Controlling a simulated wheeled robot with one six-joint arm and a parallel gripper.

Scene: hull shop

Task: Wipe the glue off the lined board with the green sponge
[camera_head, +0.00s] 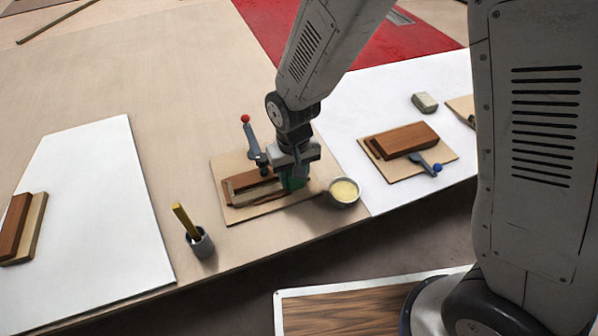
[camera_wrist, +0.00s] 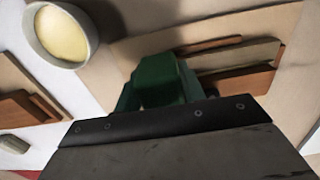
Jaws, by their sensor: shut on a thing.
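My gripper (camera_head: 295,180) is shut on the green sponge, low over the right part of a plywood board (camera_head: 232,213) at the middle of the bench. In the wrist view the green sponge (camera_wrist: 158,78) shows just past the gripper's dark front edge. I cannot tell whether it touches the board. Brown and pale wood strips (camera_head: 250,186) lie on this board, left of my gripper. A grey clamp with a red knob (camera_head: 248,130) stands at its back edge. I cannot make out glue or drawn lines; my gripper hides part of the board.
A bowl of pale yellow stuff (camera_head: 344,192) stands close right of my gripper. A grey cup with a yellow-handled tool (camera_head: 200,242) is front left. Another plywood board (camera_head: 440,160) with a brown block and blue-knobbed clamp lies right. The left white sheet (camera_head: 95,210) is mostly clear.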

